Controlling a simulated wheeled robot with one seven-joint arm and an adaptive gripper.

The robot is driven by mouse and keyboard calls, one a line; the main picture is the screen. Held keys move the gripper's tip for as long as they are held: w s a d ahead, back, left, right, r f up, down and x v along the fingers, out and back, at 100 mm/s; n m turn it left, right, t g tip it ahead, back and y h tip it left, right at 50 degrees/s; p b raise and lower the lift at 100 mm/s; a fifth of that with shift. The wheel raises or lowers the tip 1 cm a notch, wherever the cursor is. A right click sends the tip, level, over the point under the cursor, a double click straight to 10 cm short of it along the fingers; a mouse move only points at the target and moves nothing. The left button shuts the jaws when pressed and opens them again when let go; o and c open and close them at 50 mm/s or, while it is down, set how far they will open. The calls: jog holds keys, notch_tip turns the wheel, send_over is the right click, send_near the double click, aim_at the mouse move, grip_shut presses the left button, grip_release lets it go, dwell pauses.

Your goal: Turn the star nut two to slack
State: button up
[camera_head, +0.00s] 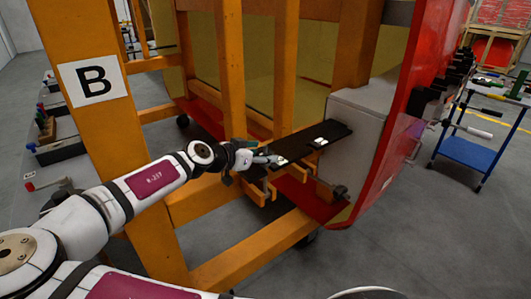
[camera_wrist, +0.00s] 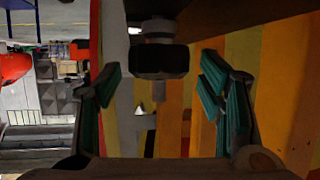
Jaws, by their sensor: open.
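My gripper (camera_wrist: 162,95) is open in the wrist view, with one teal-padded finger at each side. A dark, blocky nut-like part (camera_wrist: 160,62) with a grey stem below it sits between the fingers, towards their far end. Neither finger visibly touches it. I cannot tell from its shape or any label whether it is star nut two. In the head view my gripper (camera_head: 258,160) is at the left end of a black plate (camera_head: 310,140), and the part between the fingers cannot be made out there. A dark knob (camera_head: 341,192) shows below the grey box.
An orange frame marked B (camera_head: 94,82) stands close to my arm. Orange beams run below and behind the plate. A grey box (camera_head: 355,125) and the red nosecone (camera_head: 395,130) are to the right. A blue cart (camera_head: 466,152) stands farther right, with open floor before it.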

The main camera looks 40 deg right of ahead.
jog(key=shift+x, duration=0.9)
jog(key=c, duration=1.2)
jog(key=shift+o, duration=0.2)
